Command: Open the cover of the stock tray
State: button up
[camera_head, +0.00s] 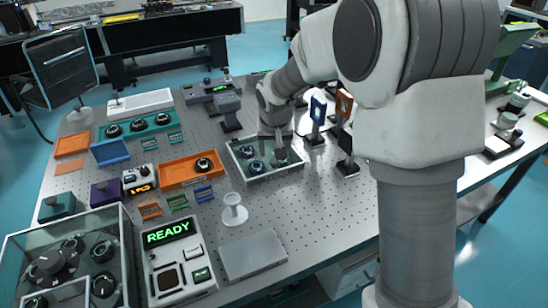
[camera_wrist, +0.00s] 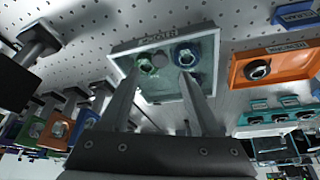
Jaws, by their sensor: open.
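The stock tray (camera_head: 244,176) is a pale-rimmed box with a teal inside, near the middle of the table. In the wrist view its rim (camera_wrist: 121,50) carries a label, and dark round parts with pale green centres show inside. A clear cover is hard to make out. A small grey round piece (camera_wrist: 160,59) shows between the parts; I cannot tell whether it belongs to the cover. My gripper (camera_head: 273,148) is above the tray, pointing down. In the wrist view my gripper (camera_wrist: 161,76) has its fingers apart, on either side of the grey piece, with nothing visibly held.
An orange tray (camera_head: 178,174) with a dark round part lies to the left. A white spool-like stand (camera_head: 233,212) and a flat grey plate (camera_head: 252,257) are in front. Upright optic mounts (camera_head: 318,110) stand close on the right. A clear-walled box (camera_head: 112,222) stands at front left.

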aim_at(274, 161)
jog(key=x, duration=0.5)
grip_shut()
dwell(0.3)
dwell(1.0)
